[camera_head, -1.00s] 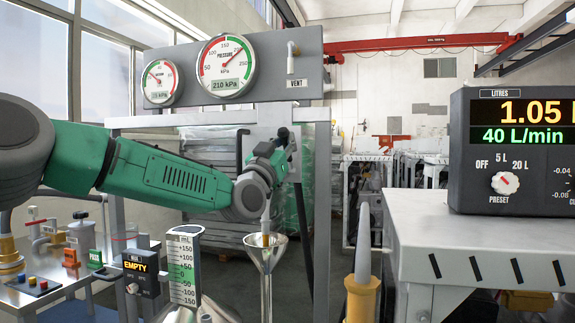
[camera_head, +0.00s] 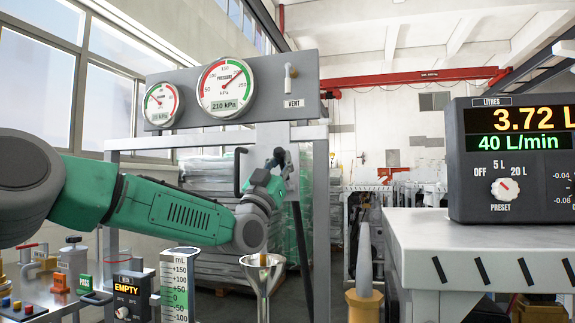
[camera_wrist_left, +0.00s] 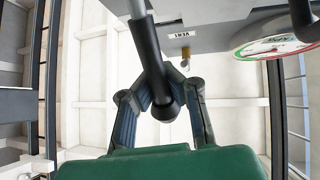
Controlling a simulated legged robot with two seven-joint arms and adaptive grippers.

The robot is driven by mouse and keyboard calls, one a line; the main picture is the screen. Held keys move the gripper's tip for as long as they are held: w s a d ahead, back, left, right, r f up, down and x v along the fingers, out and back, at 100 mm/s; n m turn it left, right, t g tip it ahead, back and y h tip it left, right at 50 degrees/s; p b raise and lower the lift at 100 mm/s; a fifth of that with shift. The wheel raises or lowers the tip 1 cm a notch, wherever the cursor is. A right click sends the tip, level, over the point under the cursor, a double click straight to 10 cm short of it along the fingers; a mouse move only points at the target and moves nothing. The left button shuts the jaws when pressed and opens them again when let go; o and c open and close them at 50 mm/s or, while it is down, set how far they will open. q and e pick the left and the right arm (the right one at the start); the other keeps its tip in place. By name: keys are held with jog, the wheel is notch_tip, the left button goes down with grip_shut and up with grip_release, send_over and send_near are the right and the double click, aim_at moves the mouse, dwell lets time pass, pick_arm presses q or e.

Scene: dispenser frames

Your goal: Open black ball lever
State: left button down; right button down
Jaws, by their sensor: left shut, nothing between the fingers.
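A lever with a black grip on a metal rod (camera_wrist_left: 150,50) comes down from the top centre of the left wrist view. Its rounded black end lies across the gap between my finger linkages, nearer the camera than my fingertips. My left gripper (camera_head: 280,160) is shut and empty by the grey plate under the gauge panel. Its linkages show in the left wrist view, but the lever hides the tips. I cannot tell whether the gripper touches the lever. In the head view, a black curved handle (camera_head: 238,172) shows just left of the gripper. My right gripper is out of view.
The gauge panel (camera_head: 300,90) with its VENT valve is above the gripper. A metal funnel (camera_head: 263,275) and a graduated scale (camera_head: 180,285) stand below the arm. A display box (camera_head: 515,185) reading 3.72 sits on the right bench (camera_head: 480,240). A grey-tipped yellow nozzle (camera_head: 365,300) stands between.

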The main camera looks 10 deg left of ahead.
pick_arm(q)
jog(key=c, duration=1.7)
grip_release()
jog(key=shift+s+d+f, duration=0.15)
jog(key=shift+s+f, duration=0.05)
jog(key=shift+f, duration=0.4)
jog(key=shift+o, duration=0.8)
jog(key=shift+s+a+r, duration=0.3)
jog(key=shift+s+r, duration=0.05)
jog(key=shift+s, duration=0.1)
jog(key=shift+w+a+f, duration=0.1)
jog(key=shift+w+f, duration=0.05)
jog(key=shift+w, duration=0.15)
jog(key=shift+f, duration=0.15)
jog(key=shift+s+f, duration=0.2)
jog(key=shift+s, duration=0.2)
jog(key=v, duration=1.1)
jog(key=shift+a, duration=0.1)
jog(key=shift+s+f, duration=0.1)
